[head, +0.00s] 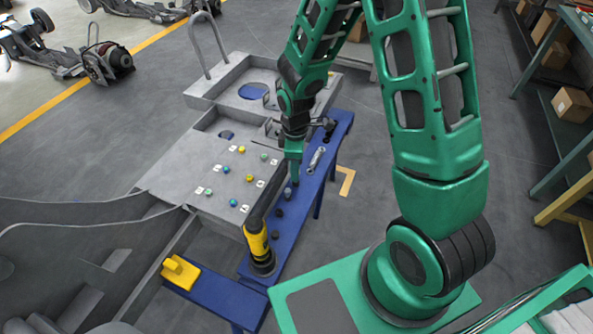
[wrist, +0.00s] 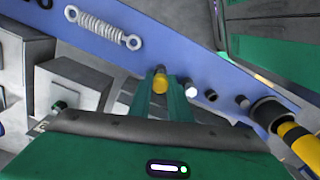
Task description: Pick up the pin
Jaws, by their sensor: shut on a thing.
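My gripper (head: 294,180) points down over the blue bench (head: 327,172), beside the grey chassis plate. In the wrist view its green fingers (wrist: 166,100) are shut on a small pin with a yellow end (wrist: 160,80), which shows between the fingertips. The rest of the pin is hidden by the fingers. In the head view the held pin is too small to make out. A white-ended piece (wrist: 191,91) stands just right of the fingers in the wrist view.
A spring damper (head: 316,159), several small dark pieces (head: 279,212) and a yellow-and-black power tool (head: 257,244) are on the bench. The grey chassis plate (head: 180,178) carries small coloured pieces and white labels. A yellow block (head: 179,271) sits at the lower left.

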